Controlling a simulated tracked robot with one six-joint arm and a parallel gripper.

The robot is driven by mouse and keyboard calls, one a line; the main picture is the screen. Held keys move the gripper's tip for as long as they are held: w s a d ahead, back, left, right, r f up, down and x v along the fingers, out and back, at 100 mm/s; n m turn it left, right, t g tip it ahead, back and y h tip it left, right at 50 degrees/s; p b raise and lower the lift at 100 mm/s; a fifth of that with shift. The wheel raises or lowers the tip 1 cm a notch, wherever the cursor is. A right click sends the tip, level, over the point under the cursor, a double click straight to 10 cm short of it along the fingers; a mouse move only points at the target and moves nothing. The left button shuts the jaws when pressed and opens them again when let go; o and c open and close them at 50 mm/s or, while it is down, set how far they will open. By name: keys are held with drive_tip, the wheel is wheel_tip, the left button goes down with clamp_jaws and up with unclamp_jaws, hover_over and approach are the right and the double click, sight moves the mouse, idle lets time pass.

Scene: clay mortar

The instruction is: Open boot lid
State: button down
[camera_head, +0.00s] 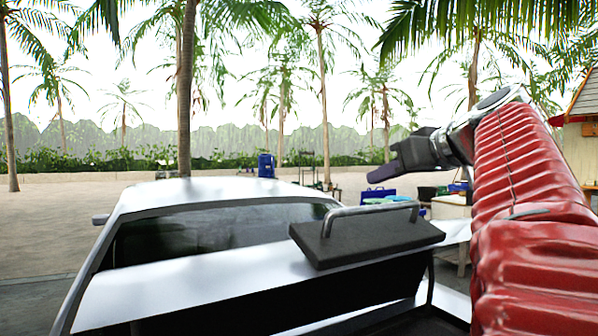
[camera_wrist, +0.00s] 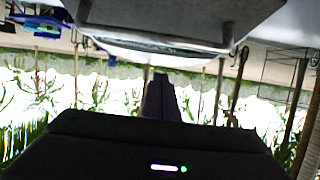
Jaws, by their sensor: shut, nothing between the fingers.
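The white car's boot lid (camera_head: 190,282) lies across the lower middle of the head view. It stands raised, with a dark gap below it and a thin dark strut at its right side. A dark block on the lid carries a grey bar handle (camera_head: 370,210); this handle also shows across the top of the wrist view (camera_wrist: 150,38). My gripper (camera_head: 376,176) is above and apart from the handle, pointing left in the head view. Its dark fingers are shut and empty, and they also show in the wrist view (camera_wrist: 160,80). The boot's inside is mostly hidden.
The car's white roof (camera_head: 220,190) and rear window (camera_head: 200,232) are left of the handle. A blue barrel (camera_head: 266,166), a palm trunk (camera_head: 186,100) and a table (camera_head: 450,208) stand beyond. Open sand lies left of the car.

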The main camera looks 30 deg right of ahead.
drive_tip(key=shift+w+d+f, duration=0.1)
drive_tip(key=shift+w+f, duration=0.1)
drive_tip(key=shift+f, duration=0.55)
drive_tip(key=shift+w+a+f, duration=0.1)
drive_tip(key=shift+w+f, duration=0.15)
drive_tip(key=shift+f, duration=0.5)
drive_tip(key=shift+w+d+f, duration=0.1)
drive_tip(key=shift+w+f, duration=0.1)
drive_tip(key=shift+f, duration=0.55)
drive_tip(key=shift+s, duration=0.1)
